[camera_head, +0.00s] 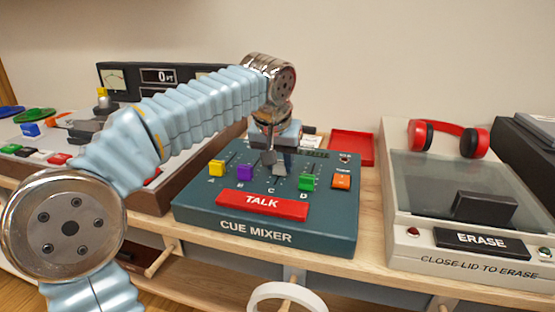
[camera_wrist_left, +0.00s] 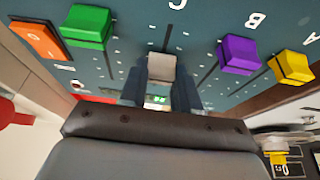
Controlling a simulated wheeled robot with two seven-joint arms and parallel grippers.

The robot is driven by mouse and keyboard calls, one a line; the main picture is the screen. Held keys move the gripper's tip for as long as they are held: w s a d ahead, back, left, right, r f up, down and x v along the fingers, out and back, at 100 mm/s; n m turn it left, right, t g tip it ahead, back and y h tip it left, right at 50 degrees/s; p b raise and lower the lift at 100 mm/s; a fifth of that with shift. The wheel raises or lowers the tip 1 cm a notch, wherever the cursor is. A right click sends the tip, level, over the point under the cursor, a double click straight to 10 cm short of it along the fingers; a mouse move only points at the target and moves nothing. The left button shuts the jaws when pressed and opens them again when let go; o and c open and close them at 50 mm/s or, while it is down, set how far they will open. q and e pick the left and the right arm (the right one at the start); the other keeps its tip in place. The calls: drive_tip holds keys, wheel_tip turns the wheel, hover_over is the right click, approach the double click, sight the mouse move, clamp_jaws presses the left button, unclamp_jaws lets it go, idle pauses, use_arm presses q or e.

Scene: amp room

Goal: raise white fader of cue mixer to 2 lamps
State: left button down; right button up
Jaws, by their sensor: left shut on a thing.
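The teal cue mixer (camera_head: 186,211) sits on the wooden bench in the middle of the head view. Its yellow (camera_head: 216,168), purple (camera_head: 245,173) and green (camera_head: 306,182) faders stand in slots beside the one marked C. My left gripper (camera_head: 268,160) comes down over slot C and hides most of that fader. In the left wrist view, the white fader cap (camera_wrist_left: 162,67) sits between my two finger tips, and the gripper is shut on it. Small green lit marks (camera_wrist_left: 155,98) show between the fingers, too small to count. My right gripper is not in view.
An orange switch (camera_head: 342,180) and the red TALK bar (camera_head: 262,205) are on the mixer. A red tray (camera_head: 352,146) lies behind the mixer; another console stands left.

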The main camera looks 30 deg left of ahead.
use_arm(q)
drive_tip(key=c, duration=0.8)
unclamp_jaws()
drive_tip(key=p+v, duration=0.3)
drive_tip(key=v, duration=1.1)
drive_tip(key=shift+s+f, duration=0.1)
